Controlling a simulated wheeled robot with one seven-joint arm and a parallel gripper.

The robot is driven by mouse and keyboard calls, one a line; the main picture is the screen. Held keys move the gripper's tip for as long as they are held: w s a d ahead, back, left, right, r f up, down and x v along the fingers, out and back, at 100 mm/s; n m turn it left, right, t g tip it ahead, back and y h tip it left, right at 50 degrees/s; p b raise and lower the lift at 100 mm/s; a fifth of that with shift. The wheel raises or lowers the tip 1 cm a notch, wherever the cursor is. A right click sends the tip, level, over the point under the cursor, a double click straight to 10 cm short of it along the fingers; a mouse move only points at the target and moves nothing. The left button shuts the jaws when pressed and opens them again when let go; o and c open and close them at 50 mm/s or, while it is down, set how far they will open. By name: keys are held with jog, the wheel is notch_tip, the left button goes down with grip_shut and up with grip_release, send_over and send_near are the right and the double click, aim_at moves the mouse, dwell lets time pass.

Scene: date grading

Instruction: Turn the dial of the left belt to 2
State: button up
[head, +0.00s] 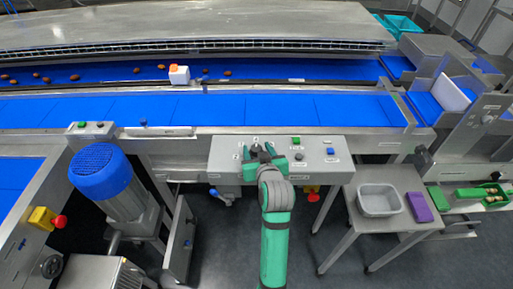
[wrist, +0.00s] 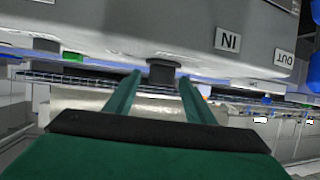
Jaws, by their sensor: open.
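A grey control box (head: 225,160) stands at the front of the blue belts, with a dark round dial (head: 256,147) and small white labels around it. The labels are too small to read, so the dial's setting cannot be told. My gripper (head: 266,155) is at the box, just in front of this dial, partly covering the panel. In the wrist view a dark knob (wrist: 162,70) stands between the tips of my open green fingers (wrist: 160,85), which are apart on either side of it. I cannot tell whether they touch it.
A green button (head: 296,140), another dark knob (head: 299,156) and a blue button (head: 330,152) sit right of the dial. A blue-capped motor (head: 100,170) stands at left. A grey bin (head: 380,199) and purple block (head: 420,207) are on a side table at right.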

jog(key=shift+w+a+f, duration=0.2)
jog(key=shift+w+f, duration=0.05)
jog(key=shift+w, duration=0.3)
jog(key=shift+c, duration=0.3)
jog(key=c, duration=1)
